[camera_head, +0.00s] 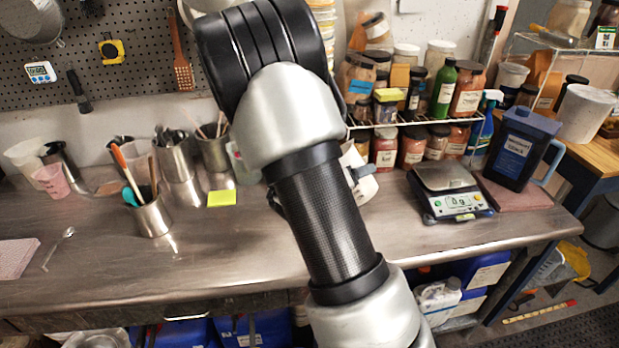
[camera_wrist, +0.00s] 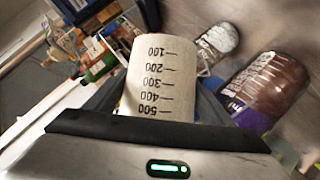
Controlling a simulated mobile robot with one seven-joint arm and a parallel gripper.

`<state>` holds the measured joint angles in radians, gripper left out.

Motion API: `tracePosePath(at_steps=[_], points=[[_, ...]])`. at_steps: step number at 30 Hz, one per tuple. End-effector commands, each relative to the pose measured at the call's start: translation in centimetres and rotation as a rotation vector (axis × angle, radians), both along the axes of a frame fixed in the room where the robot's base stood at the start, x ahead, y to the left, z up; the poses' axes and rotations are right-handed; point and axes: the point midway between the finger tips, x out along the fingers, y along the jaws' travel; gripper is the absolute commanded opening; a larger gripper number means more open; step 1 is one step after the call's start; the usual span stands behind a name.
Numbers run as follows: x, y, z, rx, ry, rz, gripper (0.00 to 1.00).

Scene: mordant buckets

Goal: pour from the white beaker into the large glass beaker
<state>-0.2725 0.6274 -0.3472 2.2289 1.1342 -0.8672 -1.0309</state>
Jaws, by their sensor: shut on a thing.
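The white beaker (camera_wrist: 152,78) has black volume marks from 100 to 500, which read upside down in the wrist view. My gripper (camera_wrist: 155,100) is shut on it, with a finger on each side. In the head view my arm covers most of the gripper, and a white piece that looks like the beaker (camera_head: 367,190) shows at the arm's right edge above the bench. Its inside is hidden, so I cannot tell its contents. I cannot make out the large glass beaker in either view; my arm hides the middle of the bench.
The steel bench (camera_head: 250,265) holds metal cups with tools (camera_head: 152,215) at left and a scale (camera_head: 447,190) at right. A dark blue jug (camera_head: 517,155) stands beyond the scale. Jars fill a rack (camera_head: 415,122) behind. The front left of the bench is mostly clear.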

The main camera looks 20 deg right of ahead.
Motion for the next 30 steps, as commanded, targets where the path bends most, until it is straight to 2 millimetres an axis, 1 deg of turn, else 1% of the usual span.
tracePosePath(at_steps=[30], points=[[0.12, 0.01, 0.12, -0.032, 0.029, 0.001, 0.27]])
